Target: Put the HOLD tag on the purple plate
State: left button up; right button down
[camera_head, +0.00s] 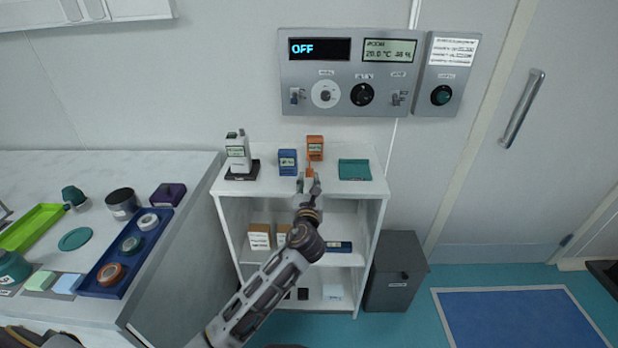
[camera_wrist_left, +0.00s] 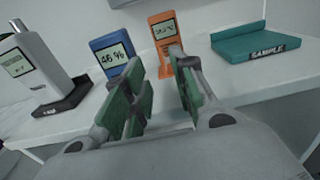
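My left gripper (camera_head: 310,184) is over the front of the white shelf unit's top. In the left wrist view its green-padded fingers (camera_wrist_left: 160,92) stand apart, with nothing clearly held between them. A small orange and pale patch shows at the fingertips in the head view; I cannot tell what it is. An orange meter (camera_head: 315,147) stands beyond the fingers and also shows in the wrist view (camera_wrist_left: 166,38). I cannot make out a tag reading HOLD. A dark purple block-like thing (camera_head: 168,194) is on the left table; I cannot tell whether it is the purple plate. My right gripper is out of view.
On the shelf top (camera_head: 217,187) are a blue meter (camera_head: 288,162), a grey-white device (camera_head: 237,150) on a black base, and a teal SAMPLE plate (camera_head: 355,170). The left table holds a blue tray (camera_head: 106,287) with several rolls. A grey bin (camera_head: 393,272) stands right.

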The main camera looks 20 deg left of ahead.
pick_arm(q)
jog(key=shift+v, duration=2.2)
jog(key=s+a+f+n+g+h, duration=0.1)
jog(key=s+f+n+g, duration=0.25)
jog(key=f, duration=0.95)
jog(key=s+a+f+n+g+h, duration=0.15)
jog(key=f+n, duration=0.35)
jog(key=f, duration=0.9)
jog(key=s+a+f+n+g+h, duration=0.1)
jog(key=s+f+n+g, duration=0.25)
jog(key=f, duration=0.95)
jog(key=s+a+f+n+g, duration=0.2)
jog(key=s+f+n+g, duration=0.1)
jog(key=s+f+n, duration=0.6)
jog(key=s+a+f+n+g+h, duration=0.1)
jog(key=s+a+f+n+g, duration=0.2)
jog(key=s+f+n, duration=0.6)
jog(key=s+f, duration=0.4)
jog(key=s, duration=0.3)
jog(key=s+f, duration=0.5)
jog(key=s, duration=0.3)
jog(key=shift+g, duration=0.25)
